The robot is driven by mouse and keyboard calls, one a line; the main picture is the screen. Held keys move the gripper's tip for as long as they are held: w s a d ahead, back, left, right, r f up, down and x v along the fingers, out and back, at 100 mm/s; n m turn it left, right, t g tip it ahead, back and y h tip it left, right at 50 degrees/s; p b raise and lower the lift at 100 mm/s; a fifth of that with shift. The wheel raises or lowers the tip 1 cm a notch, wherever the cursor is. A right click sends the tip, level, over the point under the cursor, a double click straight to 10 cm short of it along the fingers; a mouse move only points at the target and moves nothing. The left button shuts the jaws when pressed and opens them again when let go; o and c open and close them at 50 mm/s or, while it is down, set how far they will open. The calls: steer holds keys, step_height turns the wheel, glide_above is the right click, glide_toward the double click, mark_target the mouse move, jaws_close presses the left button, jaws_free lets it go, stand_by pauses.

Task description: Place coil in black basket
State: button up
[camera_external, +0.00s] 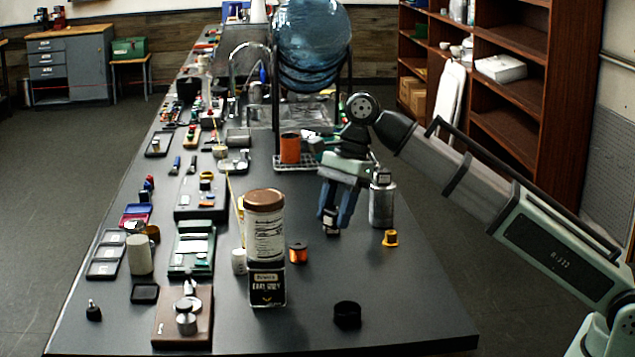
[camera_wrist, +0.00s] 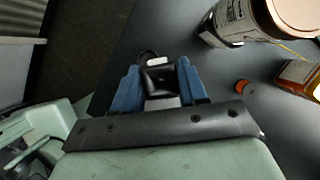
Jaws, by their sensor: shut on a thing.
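My gripper (camera_external: 333,222) points down over the dark table, right of the brown-lidded canister. It is shut on a small dark thing (camera_wrist: 162,80) between its blue fingers in the wrist view. I cannot tell whether this held thing is the coil. A small orange-and-black spool (camera_external: 298,252), coil-like, stands on the table left of my gripper. A short black round container (camera_external: 347,314), possibly the black basket, stands near the front of the table. Its inside cannot be made out.
The canister (camera_external: 265,225) stands on a black tea box (camera_external: 267,286). A rack with a large blue bottle (camera_external: 312,40) stands behind. The table's front right is clear.

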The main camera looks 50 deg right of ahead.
steer(key=shift+n, duration=0.4)
steer(key=shift+s+a+f, duration=0.2)
steer(key=shift+s+f, duration=0.55)
steer(key=shift+f, duration=1.85)
steer(key=shift+s+a+f, duration=0.25)
steer(key=shift+s+f, duration=0.45)
steer(key=shift+f, duration=1.85)
steer(key=shift+s+a+f, duration=0.2)
steer(key=shift+s+f, duration=0.55)
steer(key=shift+f, duration=1.85)
steer(key=shift+f, duration=0.6)
steer(key=o, duration=1.1)
steer(key=shift+r, duration=0.5)
steer(key=v, duration=1.2)
steer(key=shift+w+r, duration=0.15)
steer(key=shift+w, duration=0.05)
